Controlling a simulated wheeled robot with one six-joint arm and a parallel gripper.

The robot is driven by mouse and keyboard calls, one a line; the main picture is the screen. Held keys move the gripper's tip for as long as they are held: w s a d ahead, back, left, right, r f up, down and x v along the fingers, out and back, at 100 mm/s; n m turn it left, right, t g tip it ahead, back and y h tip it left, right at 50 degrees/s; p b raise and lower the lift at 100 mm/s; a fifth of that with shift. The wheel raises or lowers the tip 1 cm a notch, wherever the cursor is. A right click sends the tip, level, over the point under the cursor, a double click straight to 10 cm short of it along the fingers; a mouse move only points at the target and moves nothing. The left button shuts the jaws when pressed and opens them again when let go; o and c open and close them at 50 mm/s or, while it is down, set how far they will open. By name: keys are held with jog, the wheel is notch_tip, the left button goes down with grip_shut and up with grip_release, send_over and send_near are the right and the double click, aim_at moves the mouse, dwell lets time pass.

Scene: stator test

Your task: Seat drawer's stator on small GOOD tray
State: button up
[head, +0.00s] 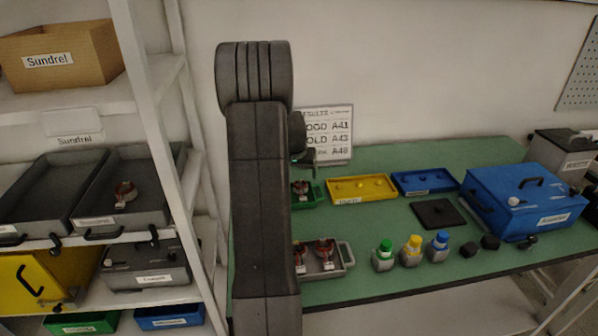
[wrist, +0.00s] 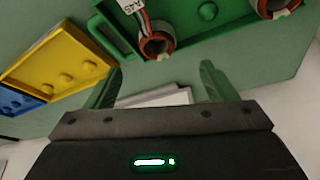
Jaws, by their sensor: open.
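A stator (head: 124,192) with a copper-red ring lies in a grey drawer (head: 150,215) on the left shelf. A green tray (head: 313,198) stands on the bench behind my arm, which hides most of it; its label is not readable. One stator (head: 300,187) shows in it. The wrist view shows the green tray (wrist: 205,28) at the top with a tagged stator (wrist: 157,42) near its handle and a second stator (wrist: 275,8) at the frame edge. My gripper (wrist: 157,75) is open and empty, with the tray beyond its fingers; it is partly hidden in the head view (head: 303,161).
A grey tray (head: 345,262) with stators stands at the front. Yellow (head: 362,188) and blue (head: 425,182) trays stand right of the green one. Several capped bottles (head: 411,250), a black pad (head: 438,214) and a blue case (head: 525,205) are further right. A results board (head: 335,140) stands behind.

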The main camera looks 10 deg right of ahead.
dwell(0.3)
jog(key=v, duration=1.3)
jog(key=shift+s+r+b, duration=0.25)
jog(key=shift+r+b, duration=0.05)
jog(key=shift+b, duration=0.05)
jog(key=shift+c, duration=0.2)
dwell(1.0)
